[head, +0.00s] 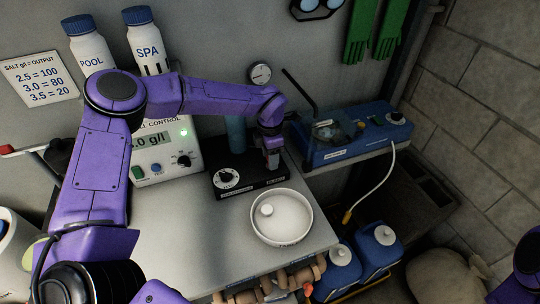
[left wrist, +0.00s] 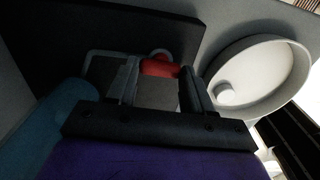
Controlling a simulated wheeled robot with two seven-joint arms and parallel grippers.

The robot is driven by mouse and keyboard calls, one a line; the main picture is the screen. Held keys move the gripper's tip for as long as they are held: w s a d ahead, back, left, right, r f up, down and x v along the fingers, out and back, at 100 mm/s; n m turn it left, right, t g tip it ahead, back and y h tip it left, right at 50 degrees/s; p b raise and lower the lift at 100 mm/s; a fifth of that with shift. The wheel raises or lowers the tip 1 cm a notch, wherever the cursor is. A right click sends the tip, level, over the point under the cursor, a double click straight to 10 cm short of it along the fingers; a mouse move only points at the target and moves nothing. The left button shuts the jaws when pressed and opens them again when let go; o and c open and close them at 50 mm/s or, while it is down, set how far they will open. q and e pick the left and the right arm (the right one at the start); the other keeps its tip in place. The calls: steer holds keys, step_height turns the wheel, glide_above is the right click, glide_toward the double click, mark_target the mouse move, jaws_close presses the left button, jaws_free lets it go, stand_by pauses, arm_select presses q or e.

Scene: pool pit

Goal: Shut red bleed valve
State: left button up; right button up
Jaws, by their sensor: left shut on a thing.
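My left gripper (head: 271,158) points down over the right part of a black box (head: 240,181) with a dial, on the grey bench. In the left wrist view, its fingers (left wrist: 158,90) are closed around a small red piece (left wrist: 159,68), which appears to be the red bleed valve. A pale bent wire or pipe shows beside it, against a dark surface. In the head view the gripper hides the red piece, and its exact angle cannot be told. My right gripper is out of view; only a purple arm part shows at the lower right edge.
A white bowl (head: 270,235) with a round white piece inside stands close in front of the gripper. A blue cylinder (head: 235,132) stands behind the box. A control unit (head: 165,155) is left and a blue device (head: 345,145) right. The bench front left is clear.

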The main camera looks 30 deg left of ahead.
arm_select(q)
steer(key=shift+s+d+f, duration=0.1)
steer(key=shift+s+f, duration=0.05)
steer(key=shift+f, duration=0.05)
steer(key=o, duration=1)
steer(key=shift+o, duration=0.2)
steer(key=shift+w, duration=0.2)
step_height(320, 180, up, 11)
steer(key=b, duration=0.2)
steer(key=shift+f+b, duration=0.2)
steer(key=shift+b, duration=0.1)
steer(key=shift+d, duration=0.15)
